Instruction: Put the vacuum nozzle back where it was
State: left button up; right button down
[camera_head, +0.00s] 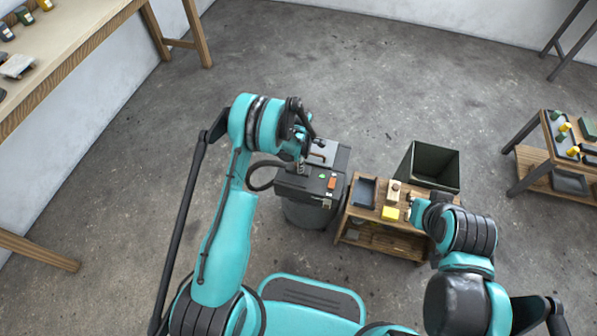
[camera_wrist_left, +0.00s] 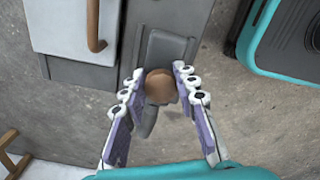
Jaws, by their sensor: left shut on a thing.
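The vacuum (camera_head: 312,212) is a dark drum with a boxy grey top, standing on the floor left of a small wooden bench. My left gripper (camera_wrist_left: 157,78) is over its top and shut on the vacuum nozzle (camera_wrist_left: 145,120), a grey piece with a round brown end between the fingers. The nozzle's end is close to a dark raised plate (camera_wrist_left: 170,50) on the grey top; I cannot tell if they touch. In the head view the nozzle is mostly hidden by my left arm. My right gripper (camera_head: 415,210) is at the bench's right end, its fingers unclear.
A black hose (camera_head: 262,177) loops left of the vacuum. Floor left of the vacuum is clear.

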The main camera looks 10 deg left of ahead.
pick_arm(q)
jog(key=shift+a+f, duration=0.2)
notch_tip(320, 180, down, 4)
jog(key=shift+b, duration=1.1)
jog(key=shift+r, duration=0.15)
jog(key=shift+f, duration=0.2)
jog(key=o, duration=1.1)
jog(key=shift+r, duration=0.1)
